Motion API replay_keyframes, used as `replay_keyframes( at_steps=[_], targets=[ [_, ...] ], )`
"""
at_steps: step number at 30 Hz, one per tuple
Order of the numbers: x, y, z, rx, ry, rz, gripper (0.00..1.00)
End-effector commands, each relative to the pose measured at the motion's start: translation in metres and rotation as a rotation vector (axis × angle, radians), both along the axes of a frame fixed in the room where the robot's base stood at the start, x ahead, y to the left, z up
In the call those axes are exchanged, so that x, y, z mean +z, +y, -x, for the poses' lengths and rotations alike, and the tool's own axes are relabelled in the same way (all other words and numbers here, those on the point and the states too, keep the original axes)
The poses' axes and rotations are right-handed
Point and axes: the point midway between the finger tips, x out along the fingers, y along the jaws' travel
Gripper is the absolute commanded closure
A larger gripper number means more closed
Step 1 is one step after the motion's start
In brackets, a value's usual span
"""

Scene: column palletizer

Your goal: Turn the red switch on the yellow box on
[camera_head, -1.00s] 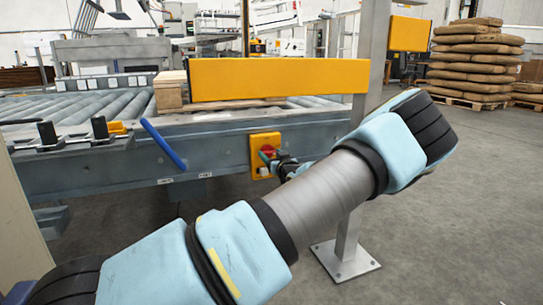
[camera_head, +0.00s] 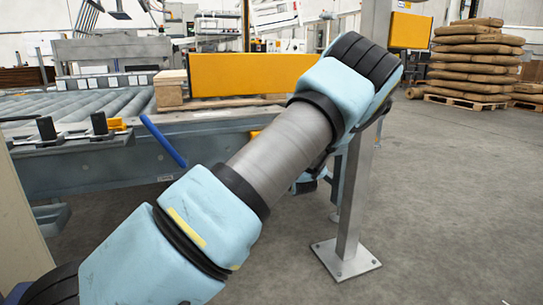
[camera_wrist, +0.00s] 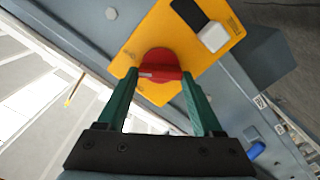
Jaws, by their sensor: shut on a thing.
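The yellow box (camera_wrist: 142,42) shows in the wrist view, fixed to the grey conveyor frame. Its round red switch (camera_wrist: 158,59) has a raised bar with a pale mark, lying nearly level across the picture. My gripper (camera_wrist: 159,74) has its green fingers on either side of this bar and is shut on the switch. In the head view my arm hides the switch and my fingers. Only a sliver of the yellow box (camera_head: 254,134) shows there.
A grey post (camera_head: 352,195) stands close to my arm. The conveyor rollers (camera_head: 85,104) lie to the left, with a yellow guard (camera_head: 240,75) above. Stacked sacks (camera_head: 475,60) stand at the back right. Floor at right is clear.

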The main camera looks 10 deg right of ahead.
Motion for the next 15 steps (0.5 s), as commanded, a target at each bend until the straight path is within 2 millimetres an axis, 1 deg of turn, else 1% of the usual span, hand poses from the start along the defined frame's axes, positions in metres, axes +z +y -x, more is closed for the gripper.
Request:
replay_keyframes(
  at_steps=[1, 15],
  targets=[
    [-0.0027, 0.0008, -0.0001, 0.001, -0.006, 0.048, 0.88],
    [-0.0061, 0.0025, 0.0, 0.001, -0.064, 0.49, 0.88]
  ],
)
